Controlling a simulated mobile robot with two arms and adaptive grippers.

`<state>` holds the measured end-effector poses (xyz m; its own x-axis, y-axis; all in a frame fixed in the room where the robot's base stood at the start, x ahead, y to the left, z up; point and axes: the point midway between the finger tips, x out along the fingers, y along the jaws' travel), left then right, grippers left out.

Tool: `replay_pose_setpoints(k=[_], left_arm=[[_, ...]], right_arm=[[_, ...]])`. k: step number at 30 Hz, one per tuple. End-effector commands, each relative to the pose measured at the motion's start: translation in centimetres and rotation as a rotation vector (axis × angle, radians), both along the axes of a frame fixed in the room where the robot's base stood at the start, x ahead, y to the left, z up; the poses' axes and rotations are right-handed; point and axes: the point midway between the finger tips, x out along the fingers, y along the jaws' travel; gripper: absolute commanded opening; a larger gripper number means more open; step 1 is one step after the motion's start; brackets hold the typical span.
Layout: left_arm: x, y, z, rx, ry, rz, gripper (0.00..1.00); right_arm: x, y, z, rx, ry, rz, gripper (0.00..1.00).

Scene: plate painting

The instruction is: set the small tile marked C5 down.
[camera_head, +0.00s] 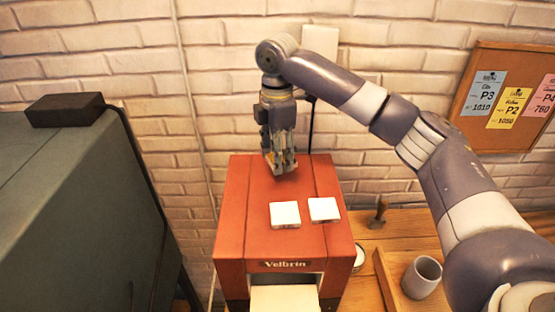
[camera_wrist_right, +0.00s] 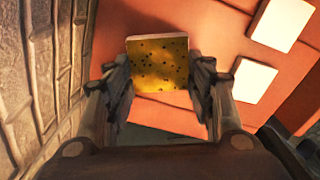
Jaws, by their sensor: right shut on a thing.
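My right gripper (camera_head: 283,165) is above the back part of the red box marked Velbrin (camera_head: 235,215). In the right wrist view it is shut on a small square tile (camera_wrist_right: 160,66), yellow with dark specks and a pale edge. The tile sits between the two fingertips, over the red top. I cannot read a C5 mark on it. In the head view the fingers mostly hide the tile, and I cannot tell whether it touches the top. My left gripper is not in view.
Two white square tiles, a left one (camera_head: 285,214) and a right one (camera_head: 324,209), lie on the red top in front of the gripper. A brick wall stands close behind. A grey cup (camera_head: 421,277) and a stamp (camera_head: 379,212) stand at right. A dark green cabinet (camera_head: 70,200) is at left.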

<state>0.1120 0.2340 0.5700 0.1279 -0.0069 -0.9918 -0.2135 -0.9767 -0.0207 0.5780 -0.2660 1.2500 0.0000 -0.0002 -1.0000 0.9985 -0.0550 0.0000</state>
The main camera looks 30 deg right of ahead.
Motion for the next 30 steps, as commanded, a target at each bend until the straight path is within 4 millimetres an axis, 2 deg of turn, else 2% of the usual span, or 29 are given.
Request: replay_pose_setpoints(k=[1,4,10,20,21,22,23,30], left_arm=[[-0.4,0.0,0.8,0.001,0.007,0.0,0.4],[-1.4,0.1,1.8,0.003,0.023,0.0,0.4],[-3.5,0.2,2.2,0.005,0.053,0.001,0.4],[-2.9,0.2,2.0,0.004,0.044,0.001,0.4],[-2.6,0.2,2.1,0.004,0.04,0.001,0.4],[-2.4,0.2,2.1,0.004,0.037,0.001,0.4],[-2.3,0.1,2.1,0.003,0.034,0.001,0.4],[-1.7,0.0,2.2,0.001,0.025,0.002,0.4]], right_arm=[[0.3,-0.3,0.0,-0.002,0.003,-0.001,0.2],[0.1,-0.3,-1.7,-0.003,0.005,-0.001,0.2],[0.2,-0.2,-3.4,-0.001,0.0,-0.001,0.2],[0.2,-0.2,-3.9,-0.001,0.0,-0.001,0.2],[0.2,-0.2,-3.8,-0.001,-0.001,-0.001,0.58],[0.2,-0.2,-3.8,-0.001,-0.001,-0.001,0.65],[0.2,-0.2,-3.8,-0.001,-0.001,-0.001,0.7],[0.2,-0.2,-3.8,-0.001,0.0,-0.001,0.7]])
